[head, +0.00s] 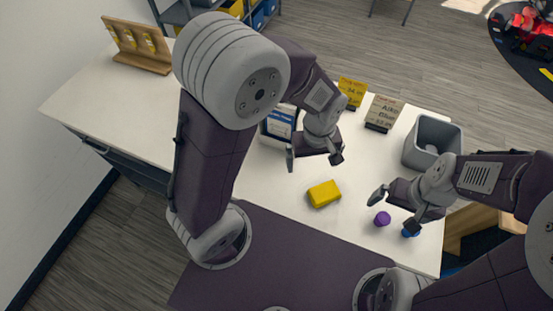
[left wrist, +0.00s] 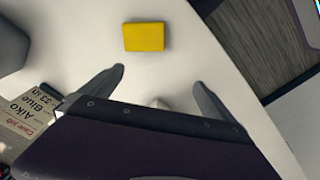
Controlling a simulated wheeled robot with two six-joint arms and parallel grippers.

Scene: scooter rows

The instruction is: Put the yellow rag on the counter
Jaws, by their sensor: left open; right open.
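The yellow rag (head: 324,194) is a small folded block lying on the white counter (head: 270,185), near its front edge. It also shows in the left wrist view (left wrist: 144,37), beyond the fingertips and apart from them. My left gripper (head: 315,163) is open and empty above the counter, a little behind and left of the rag. Its two spread fingers show in the left wrist view (left wrist: 160,80). My right gripper (head: 390,212) is open to the right of the rag, close to a purple object (head: 382,218), and holds nothing that I can see.
A blue object (head: 410,233) lies below my right gripper. A grey bin (head: 432,142) stands at the counter's right end. A yellow sign (head: 352,91) and a tan sign (head: 383,112) stand at the back, with a white-and-blue card (head: 279,122) nearby. A wooden rack (head: 140,46) is far left.

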